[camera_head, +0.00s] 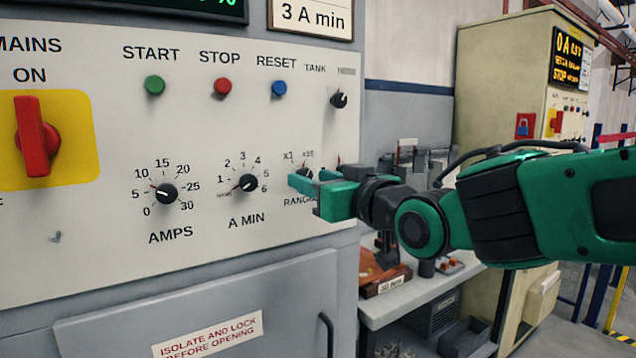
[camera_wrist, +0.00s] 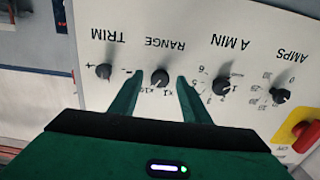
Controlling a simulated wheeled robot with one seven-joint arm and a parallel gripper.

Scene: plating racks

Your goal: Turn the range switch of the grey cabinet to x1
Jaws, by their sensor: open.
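The grey cabinet (camera_head: 150,260) has a pale front panel with a row of small black knobs. The RANGE switch (camera_wrist: 160,77) is a round black knob with a white mark, with x1 and x10 printed beside it. In the wrist view, which is upside down, the mark seems to lean toward x10, but it is small. My gripper (camera_wrist: 159,79) is open, with one green finger on each side of the knob and a gap visible to both. In the head view my gripper (camera_head: 304,190) is at the panel and partly hides the RANGE switch (camera_head: 305,172) and its label.
The A MIN knob (camera_head: 248,183) and AMPS knob (camera_head: 166,193) are to the left; the TRIM knob (camera_wrist: 104,71) is on the other side. Start, stop and reset buttons (camera_head: 279,88) sit above. A red mains handle (camera_head: 36,138) sticks out. A cluttered bench (camera_head: 415,300) stands right.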

